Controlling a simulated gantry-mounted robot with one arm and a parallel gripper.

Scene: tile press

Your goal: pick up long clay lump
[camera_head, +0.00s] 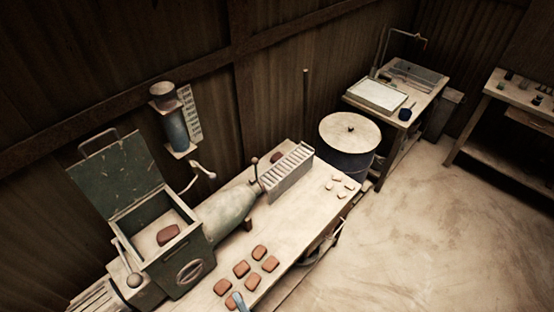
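A reddish-brown clay lump (168,234) lies inside the open green box of the press (181,265). It looks larger and somewhat longer than the others. Several smaller brown clay pieces (241,268) lie in a loose group on the near part of the bench. Another dark red lump (275,157) shows behind the slotted rack, partly hidden. I cannot tell for sure which one is the long clay lump.
The press lid (121,175) stands open, with a lever (127,265) beside it. A slotted rack (290,172) and small pale pieces (340,187) are at the bench's far end. A blue-grey object (238,301) is at the bottom edge. A lidded drum (350,131) stands beyond. The floor at right is clear.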

